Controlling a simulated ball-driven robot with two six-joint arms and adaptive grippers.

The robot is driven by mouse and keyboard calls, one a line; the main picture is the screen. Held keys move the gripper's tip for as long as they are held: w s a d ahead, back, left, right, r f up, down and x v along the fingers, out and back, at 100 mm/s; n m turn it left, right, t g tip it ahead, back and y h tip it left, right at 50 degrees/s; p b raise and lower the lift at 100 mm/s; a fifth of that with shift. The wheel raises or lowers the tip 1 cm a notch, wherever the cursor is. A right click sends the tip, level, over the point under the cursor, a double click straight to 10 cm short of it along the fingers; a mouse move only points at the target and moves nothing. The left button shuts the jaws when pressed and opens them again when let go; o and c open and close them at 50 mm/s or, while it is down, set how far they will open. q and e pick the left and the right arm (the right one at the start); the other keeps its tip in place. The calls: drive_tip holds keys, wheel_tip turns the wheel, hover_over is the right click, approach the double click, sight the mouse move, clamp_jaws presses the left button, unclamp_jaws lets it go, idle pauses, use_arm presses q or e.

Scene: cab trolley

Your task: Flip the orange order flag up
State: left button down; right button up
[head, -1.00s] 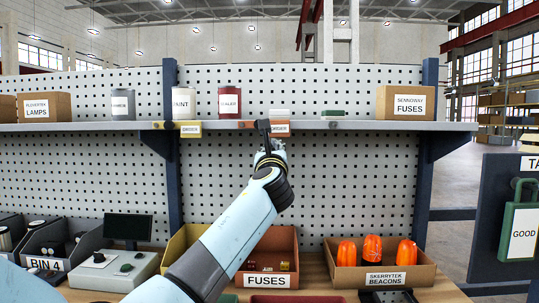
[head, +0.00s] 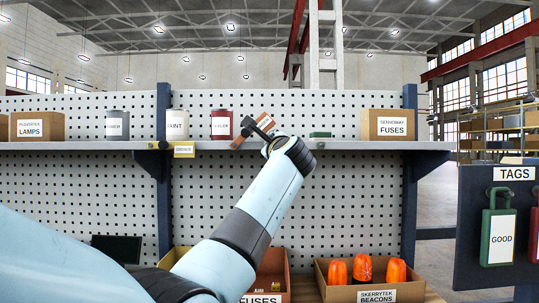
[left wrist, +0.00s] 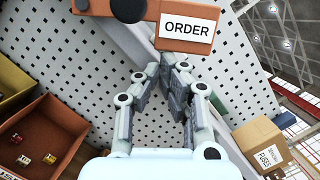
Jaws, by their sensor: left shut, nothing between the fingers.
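The orange order flag (head: 241,138) is at the shelf's front edge, tilted, with its right, labelled end raised above the shelf. A black piece crosses it. In the left wrist view the flag (left wrist: 170,10) shows large at the top, with a white ORDER label. My left gripper (left wrist: 165,62) is shut and empty, its fingertips close to the flag's lower edge; I cannot tell if they touch. In the head view my left wrist mostly hides the gripper (head: 272,145), just right of and below the flag. My right gripper is not in view.
The shelf (head: 350,145) carries cans, a red sealer can (head: 221,125), a green item (head: 320,135) and a fuses box (head: 388,125). A yellow flag (head: 184,150) hangs left. Below are a fuses bin (head: 270,262) and an orange beacons box (head: 375,293). A tags board (head: 480,240) stands right.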

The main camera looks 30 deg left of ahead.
sight(264, 125)
use_arm(q)
drive_tip(key=r+n, duration=0.1)
drive_tip(key=n, duration=0.1)
drive_tip(key=a+r+n+g+p, duration=0.1)
drive_tip(key=r+n, duration=0.1)
drive_tip(key=s+r+n+p, duration=0.1)
drive_tip(key=r+n, duration=0.1)
drive_tip(key=shift+a+r+n+g, duration=0.1)
drive_tip(key=shift+a+n+g, duration=0.2)
drive_tip(key=shift+n, duration=0.1)
drive_tip(key=shift+d+f, duration=0.1)
drive_tip(key=shift+f, duration=0.1)
drive_tip(key=shift+w, duration=0.1)
